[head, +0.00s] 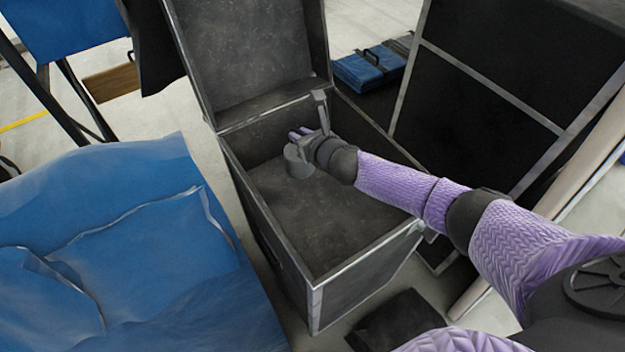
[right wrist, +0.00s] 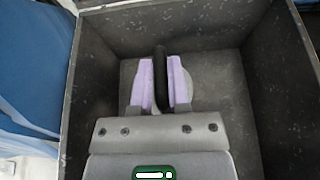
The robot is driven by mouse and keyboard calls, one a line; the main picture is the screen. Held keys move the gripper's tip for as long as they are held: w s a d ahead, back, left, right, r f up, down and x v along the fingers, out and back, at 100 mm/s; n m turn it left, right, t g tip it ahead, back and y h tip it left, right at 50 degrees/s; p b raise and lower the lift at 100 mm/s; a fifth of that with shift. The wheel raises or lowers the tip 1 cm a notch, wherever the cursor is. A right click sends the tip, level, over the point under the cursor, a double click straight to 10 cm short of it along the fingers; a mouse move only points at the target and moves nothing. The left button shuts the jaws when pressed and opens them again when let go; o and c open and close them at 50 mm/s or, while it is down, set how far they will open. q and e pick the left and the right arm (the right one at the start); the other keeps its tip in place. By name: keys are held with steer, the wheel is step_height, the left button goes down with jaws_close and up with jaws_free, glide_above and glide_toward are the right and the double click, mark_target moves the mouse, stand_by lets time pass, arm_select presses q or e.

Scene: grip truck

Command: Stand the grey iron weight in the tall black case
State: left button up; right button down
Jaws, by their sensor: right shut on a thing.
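The tall black case (head: 318,296) stands open in the middle of the head view, its lid raised at the back. My right gripper (head: 300,135) reaches inside the case near its back left. It is shut on the grey iron weight (head: 298,162), which looks like a short grey cylinder. In the right wrist view the purple fingers (right wrist: 160,84) close on the weight's dark handle (right wrist: 160,65), with the round grey body (right wrist: 187,90) partly hidden beneath. The case walls surround it. I cannot tell whether the weight touches the case floor. My left gripper is not in view.
A blue cover (head: 120,240) lies left of the case. A large black case or panel (head: 490,80) stands to the right. A blue folded bag (head: 365,68) lies on the floor behind. A dark flat object (head: 395,322) lies before the case.

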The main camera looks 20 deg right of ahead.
step_height(320, 180, down, 6)
steer(key=b, duration=0.4)
steer(key=shift+f, duration=0.1)
step_height(320, 180, down, 4)
steer(key=b, duration=0.3)
steer(key=shift+s+r, duration=0.1)
steer(key=shift+r, duration=0.25)
steer(key=c, duration=1)
jaws_free()
steer(key=shift+f, duration=0.15)
steer(key=o, duration=0.4)
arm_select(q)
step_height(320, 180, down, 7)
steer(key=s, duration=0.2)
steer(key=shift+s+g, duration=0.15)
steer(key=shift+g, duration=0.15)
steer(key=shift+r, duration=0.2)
arm_select(e)
steer(key=shift+s, duration=0.1)
arm_select(q)
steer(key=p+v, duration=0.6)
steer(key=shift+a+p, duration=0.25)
steer(key=shift+p, duration=0.05)
arm_select(e)
glide_toward(308, 170)
